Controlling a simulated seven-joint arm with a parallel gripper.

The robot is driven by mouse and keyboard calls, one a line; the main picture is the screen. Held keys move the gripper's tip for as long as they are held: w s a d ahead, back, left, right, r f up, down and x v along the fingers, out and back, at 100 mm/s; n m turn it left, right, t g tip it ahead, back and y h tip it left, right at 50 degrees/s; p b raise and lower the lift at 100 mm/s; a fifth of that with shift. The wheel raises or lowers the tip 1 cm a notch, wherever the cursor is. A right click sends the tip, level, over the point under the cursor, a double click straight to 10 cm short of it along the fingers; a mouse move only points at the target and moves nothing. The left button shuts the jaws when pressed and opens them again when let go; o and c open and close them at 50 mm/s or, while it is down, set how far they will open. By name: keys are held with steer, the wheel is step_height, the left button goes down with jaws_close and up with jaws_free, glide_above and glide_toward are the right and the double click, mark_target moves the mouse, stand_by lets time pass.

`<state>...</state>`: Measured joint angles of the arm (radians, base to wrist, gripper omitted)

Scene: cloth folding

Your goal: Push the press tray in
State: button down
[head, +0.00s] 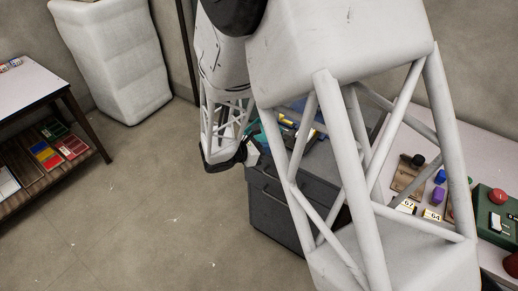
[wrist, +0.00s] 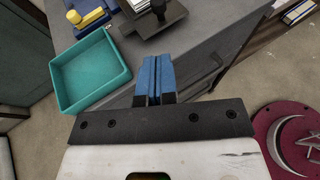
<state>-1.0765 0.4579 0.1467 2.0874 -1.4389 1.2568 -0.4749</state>
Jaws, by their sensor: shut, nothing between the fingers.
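In the wrist view, a dark press-like fixture with a flat plate and a black knob (wrist: 157,10) stands on the grey cabinet top (wrist: 205,45). A teal open tray (wrist: 92,72) lies left of it, near the cabinet's edge. I cannot tell for sure which piece is the press tray. My gripper (wrist: 154,62) has blue fingers, shut together and empty. They point toward the dark fixture, right of the teal tray, with no clear contact with either. In the head view, my arm hides much of the cabinet top; a bit of teal (head: 257,137) shows beside my wrist.
The cabinet (head: 275,205) has drawers. A counter at right holds a green box (head: 497,222) and small items. A maroon disc (wrist: 292,140) with a crescent shows low right.

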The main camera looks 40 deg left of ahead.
steer(key=x, duration=0.7)
steer(key=shift+r, duration=0.3)
steer(key=shift+w+d, duration=0.25)
steer(key=shift+w, duration=0.25)
steer(key=shift+w+d, duration=0.25)
steer(key=shift+w, duration=0.25)
steer(key=w, duration=1.1)
steer(key=shift+s+a, duration=0.15)
steer(key=shift+s, duration=0.25)
steer(key=v, duration=0.9)
steer(key=f+v, duration=0.1)
steer(key=v, duration=0.3)
steer(key=shift+s+a, duration=0.2)
steer(key=shift+s, duration=0.2)
